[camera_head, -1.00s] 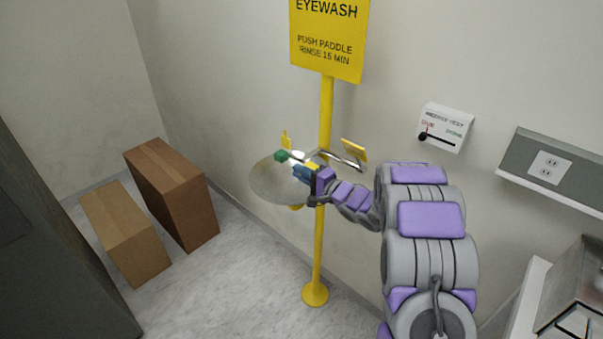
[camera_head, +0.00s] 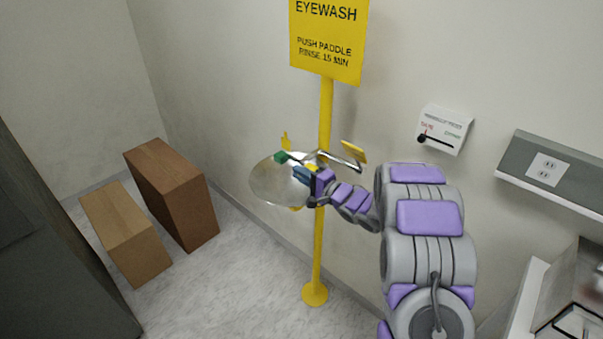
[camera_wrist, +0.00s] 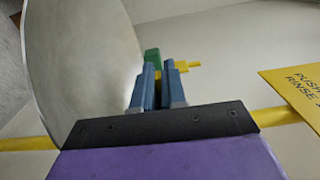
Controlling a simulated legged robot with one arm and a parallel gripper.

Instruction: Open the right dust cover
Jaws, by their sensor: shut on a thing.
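The eyewash has a round metal bowl (camera_head: 268,185) on a yellow post (camera_head: 318,235). A green head (camera_head: 281,157) shows over the bowl with a small yellow flap (camera_head: 285,140) upright behind it; the green head also shows in the wrist view (camera_wrist: 152,56). My gripper (camera_head: 299,172) is over the bowl's right side, to the right of the green head. Its blue fingers (camera_wrist: 159,76) are shut on a small yellow piece, seemingly the right dust cover, mostly hidden between the fingertips. How far the cover is tilted cannot be told.
A metal arm with a yellow paddle (camera_head: 354,151) sticks out right of the post, close to my forearm. A yellow sign (camera_head: 328,40) stands above. Two cardboard boxes (camera_head: 175,193) stand at left. A white wall panel (camera_head: 444,129) is at right.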

